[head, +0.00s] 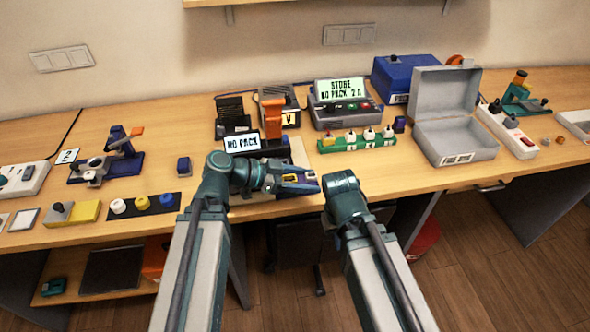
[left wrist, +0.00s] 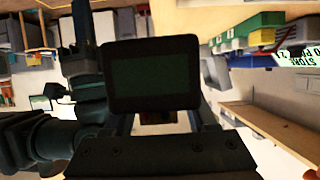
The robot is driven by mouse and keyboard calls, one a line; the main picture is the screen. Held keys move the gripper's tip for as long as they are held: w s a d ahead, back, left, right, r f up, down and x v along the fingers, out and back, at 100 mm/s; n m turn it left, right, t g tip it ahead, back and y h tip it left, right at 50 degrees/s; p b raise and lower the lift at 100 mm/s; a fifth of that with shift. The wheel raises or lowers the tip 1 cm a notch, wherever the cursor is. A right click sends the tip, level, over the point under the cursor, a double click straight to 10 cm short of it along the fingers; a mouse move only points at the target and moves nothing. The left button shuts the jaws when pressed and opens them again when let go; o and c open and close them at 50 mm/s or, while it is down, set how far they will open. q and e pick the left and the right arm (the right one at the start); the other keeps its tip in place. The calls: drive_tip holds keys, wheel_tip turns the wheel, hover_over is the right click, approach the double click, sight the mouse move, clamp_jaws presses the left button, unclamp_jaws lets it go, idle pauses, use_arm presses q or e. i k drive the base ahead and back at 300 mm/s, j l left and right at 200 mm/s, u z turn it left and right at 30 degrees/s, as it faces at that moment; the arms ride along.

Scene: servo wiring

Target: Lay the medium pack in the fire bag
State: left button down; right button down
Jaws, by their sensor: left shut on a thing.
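My left gripper (head: 298,183) is shut on a small pack, with a little yellow and blue showing at the fingers, above the table's front edge. I take this as the medium pack; most of it is hidden by the fingers. In the left wrist view a dark block with a dark green face (left wrist: 152,73) fills the middle, in front of the gripper. An open grey case with its lid raised (head: 455,140), likely the fire bag, stands to the right, apart from the gripper; its visible floor looks empty. My right gripper is hidden behind its own arm.
A "NO PACK" display (head: 243,143) stands just behind my left arm. A grey unit with a "STORE NO PACK" screen (head: 342,90) stands at the back. A green strip with several knobs (head: 355,141) lies left of the case. A white power strip (head: 508,130) adjoins its right side.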

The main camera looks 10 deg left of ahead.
sight(452, 145)
drive_tip(key=i+l+z, duration=0.1)
drive_tip(key=l, duration=0.3)
drive_tip(key=i+l+z, duration=0.1)
drive_tip(key=l, duration=0.25)
drive_tip(key=i+l+z, duration=0.1)
drive_tip(key=l, duration=0.3)
drive_tip(key=i+l, duration=0.1)
drive_tip(key=l, duration=0.25)
drive_tip(key=i+l+z, duration=0.15)
drive_tip(key=l, duration=0.2)
drive_tip(key=i+l+z, duration=0.1)
drive_tip(key=l, duration=0.25)
